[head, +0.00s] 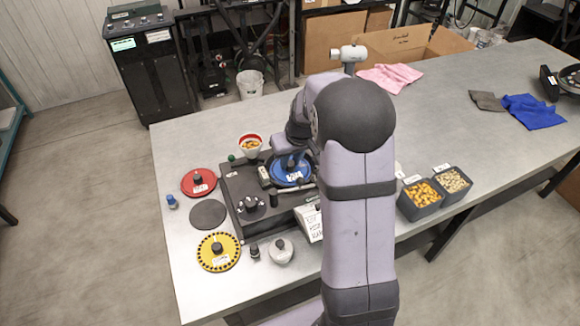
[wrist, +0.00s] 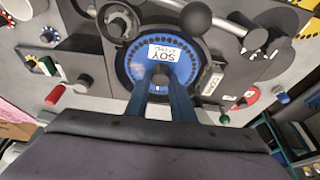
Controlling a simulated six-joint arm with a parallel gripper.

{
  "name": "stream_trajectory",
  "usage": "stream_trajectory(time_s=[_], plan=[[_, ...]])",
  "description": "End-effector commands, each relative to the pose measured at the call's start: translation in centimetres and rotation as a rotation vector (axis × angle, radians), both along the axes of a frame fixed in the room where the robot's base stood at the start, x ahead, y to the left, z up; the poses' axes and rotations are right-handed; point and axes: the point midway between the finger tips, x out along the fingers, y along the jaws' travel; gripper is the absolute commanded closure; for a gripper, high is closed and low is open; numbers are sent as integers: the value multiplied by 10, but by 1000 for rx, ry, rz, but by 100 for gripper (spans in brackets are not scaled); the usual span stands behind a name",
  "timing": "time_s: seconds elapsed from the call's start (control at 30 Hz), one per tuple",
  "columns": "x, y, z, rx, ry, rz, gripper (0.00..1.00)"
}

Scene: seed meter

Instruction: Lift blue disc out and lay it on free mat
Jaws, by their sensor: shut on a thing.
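The blue disc (head: 289,172) lies at the dark seed meter (head: 236,186) in the head view, partly behind my arm. In the wrist view the blue disc (wrist: 139,71) carries a white SOY label and sits inside a dark round housing. My gripper (wrist: 160,78) is shut on its dark centre knob (wrist: 160,70), with a blue finger at each side. I cannot tell whether the disc is raised at all. A bare dark round mat (head: 208,214) lies left of the meter, between the red disc (head: 199,181) and the yellow disc (head: 218,252).
A ball-ended lever (wrist: 196,18) stands close beside the blue disc. A red-rimmed bowl (head: 250,145) stands behind the meter. A small blue-topped thing (head: 171,201) stands left of the mat. Seed bins (head: 419,211) stand right.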

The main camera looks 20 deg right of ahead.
Motion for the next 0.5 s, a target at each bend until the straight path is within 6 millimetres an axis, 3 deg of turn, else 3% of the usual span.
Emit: stream_trajectory(time_s=[0.5], plan=[[0,0,13,0,-2,0,100]])
